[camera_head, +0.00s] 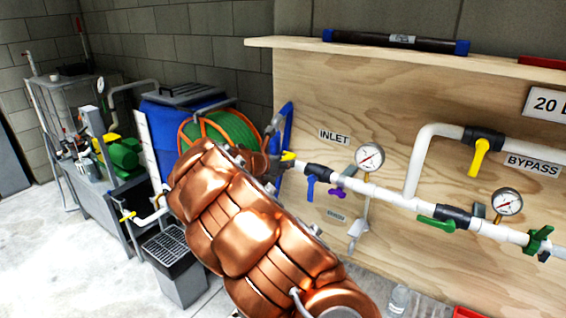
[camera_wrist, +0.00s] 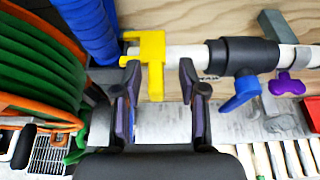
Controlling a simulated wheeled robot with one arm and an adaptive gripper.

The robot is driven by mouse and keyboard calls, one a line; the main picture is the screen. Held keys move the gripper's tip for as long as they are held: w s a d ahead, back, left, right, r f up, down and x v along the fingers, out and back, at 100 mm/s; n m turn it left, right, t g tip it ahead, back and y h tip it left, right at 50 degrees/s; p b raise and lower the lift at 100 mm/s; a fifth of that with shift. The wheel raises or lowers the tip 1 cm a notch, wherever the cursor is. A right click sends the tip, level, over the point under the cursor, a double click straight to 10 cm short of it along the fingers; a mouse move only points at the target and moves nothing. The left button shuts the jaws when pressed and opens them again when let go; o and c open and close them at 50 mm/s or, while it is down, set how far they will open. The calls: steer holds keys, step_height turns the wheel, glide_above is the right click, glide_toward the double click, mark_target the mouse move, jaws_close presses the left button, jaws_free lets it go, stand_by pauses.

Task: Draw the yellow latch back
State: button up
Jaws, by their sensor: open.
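The yellow latch (camera_wrist: 153,48) sits on the white pipe near the pipe's left end in the wrist view, with one part hanging down. It also shows as a small yellow piece (camera_head: 288,157) just past the end of my arm in the head view. My gripper (camera_wrist: 160,72) is open, with one finger on each side of the latch's hanging part in the picture. I see gaps on both sides and cannot tell how deep the latch lies between the fingers. In the head view my arm hides most of the gripper.
Right of the latch, the pipe carries a black valve with a blue handle (camera_wrist: 240,93) and a purple knob (camera_wrist: 287,84). A blue upright (camera_wrist: 90,28) and a green hose reel (camera_wrist: 38,70) stand close on the left. A plywood board (camera_head: 310,95) backs the pipe.

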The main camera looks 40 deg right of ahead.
steer(key=v, duration=1.2)
stand_by(0.4)
steer(key=s+a+f+m+g+y, duration=0.1)
steer(key=s+m+g+y, duration=0.1)
steer(key=s+m, duration=0.6)
steer(key=s+a+f+m+g+y, duration=0.2)
steer(key=s+m, duration=0.3)
steer(key=s, duration=0.7)
steer(key=s+a+f+m+g+y, duration=0.1)
steer(key=s+a+f+m+y, duration=0.2)
steer(key=s+a, duration=0.6)
steer(key=s+a+f+m+g+y, duration=0.1)
steer(key=s+a+f+m+y, duration=0.3)
steer(key=s+a, duration=0.6)
steer(key=shift+s+a+m+y, duration=0.25)
steer(key=shift+s+m+y, duration=0.55)
steer(key=shift+s+m, duration=0.15)
